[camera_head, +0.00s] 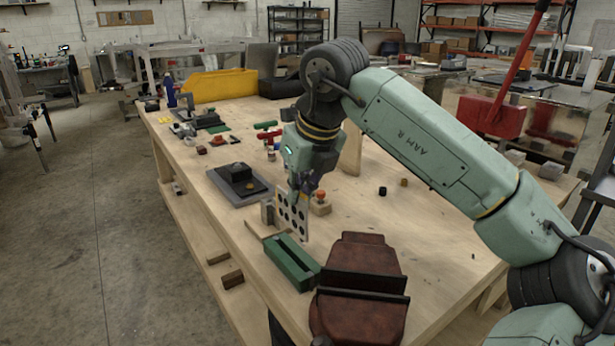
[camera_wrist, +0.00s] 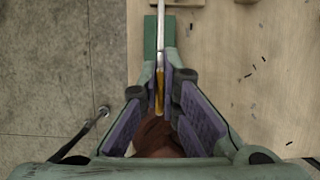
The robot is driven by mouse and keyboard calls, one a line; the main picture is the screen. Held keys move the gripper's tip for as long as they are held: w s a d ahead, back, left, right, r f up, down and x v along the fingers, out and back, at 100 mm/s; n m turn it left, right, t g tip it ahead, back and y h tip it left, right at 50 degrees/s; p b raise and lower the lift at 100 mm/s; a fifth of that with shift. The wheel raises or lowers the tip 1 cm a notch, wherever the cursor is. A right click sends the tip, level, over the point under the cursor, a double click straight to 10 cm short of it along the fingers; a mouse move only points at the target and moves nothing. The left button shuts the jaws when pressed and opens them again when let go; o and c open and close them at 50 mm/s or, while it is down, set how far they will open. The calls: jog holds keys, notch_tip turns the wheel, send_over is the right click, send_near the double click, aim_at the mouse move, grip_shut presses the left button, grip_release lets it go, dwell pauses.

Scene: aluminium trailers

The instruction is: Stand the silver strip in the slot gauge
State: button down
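The silver strip (camera_head: 292,212), a pale plate with several dark holes, hangs upright from my gripper (camera_head: 306,184) in the head view. In the wrist view my gripper (camera_wrist: 167,76) is shut on the strip (camera_wrist: 161,25), which shows edge-on as a thin pale line between the fingertips. The green slot gauge (camera_head: 292,264) lies on the table near its front left edge, its long slot facing up. In the wrist view green of the gauge (camera_wrist: 150,38) shows beneath the strip. The strip's lower edge appears just behind the gauge; I cannot tell its height over the slot.
A dark red vise (camera_head: 360,285) stands right beside the gauge. Wooden blocks (camera_head: 267,212) and a block with an orange knob (camera_head: 320,203) are close to the strip. A black box on a grey plate (camera_head: 238,184) lies farther left. The table's right side is mostly clear.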

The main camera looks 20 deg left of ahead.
aim_at(298, 234)
jog(key=shift+w, duration=0.1)
jog(key=shift+s+r, duration=0.1)
jog(key=shift+s, duration=0.1)
jog(key=shift+w, duration=0.15)
jog(key=shift+a+f+b, duration=0.1)
jog(key=shift+f+b, duration=2.25)
jog(key=shift+f, duration=0.6)
jog(key=shift+f+b, duration=0.15)
jog(key=shift+b, duration=0.2)
jog(key=shift+f, duration=0.35)
jog(key=shift+f+b, duration=1.5)
jog(key=shift+f, duration=0.05)
jog(key=c, duration=1.7)
grip_release()
